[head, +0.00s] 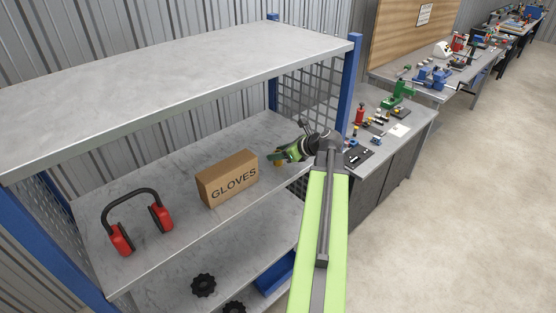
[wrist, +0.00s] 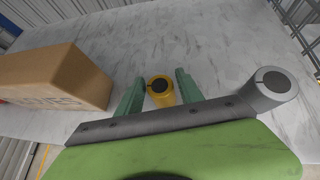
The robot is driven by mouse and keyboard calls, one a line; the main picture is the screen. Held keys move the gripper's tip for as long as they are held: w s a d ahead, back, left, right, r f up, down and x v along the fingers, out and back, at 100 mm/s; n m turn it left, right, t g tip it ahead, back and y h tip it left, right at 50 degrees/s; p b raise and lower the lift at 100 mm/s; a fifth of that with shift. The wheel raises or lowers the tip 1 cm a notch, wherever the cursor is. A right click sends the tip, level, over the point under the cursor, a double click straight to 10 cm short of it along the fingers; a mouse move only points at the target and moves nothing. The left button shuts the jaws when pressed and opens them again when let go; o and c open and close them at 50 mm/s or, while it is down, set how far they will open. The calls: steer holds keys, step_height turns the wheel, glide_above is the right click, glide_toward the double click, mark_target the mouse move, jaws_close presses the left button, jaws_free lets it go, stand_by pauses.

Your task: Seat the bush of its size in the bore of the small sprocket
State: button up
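My gripper (wrist: 160,82) is above the middle shelf, its two green fingers on either side of a yellow bush (wrist: 160,92) with a dark bore. Narrow gaps show between the fingers and the bush, so the gripper looks open. In the head view my gripper (head: 283,155) is at the shelf's right end, with a bit of yellow bush (head: 279,163) below it. Two black toothed sprockets lie on the lower shelf, one whole (head: 203,285) and one cut off (head: 234,308); which is smaller is unclear.
A brown GLOVES box (head: 228,179) stands left of my gripper, with red ear muffs (head: 137,222) further left. The upper shelf (head: 170,70) overhangs, and a blue post (head: 349,75) and mesh close the right end. A blue bin (head: 274,276) is on the lower shelf.

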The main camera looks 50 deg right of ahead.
jaws_close()
step_height(320, 180, up, 10)
steer(key=p, duration=1)
steer(key=shift+f, duration=0.1)
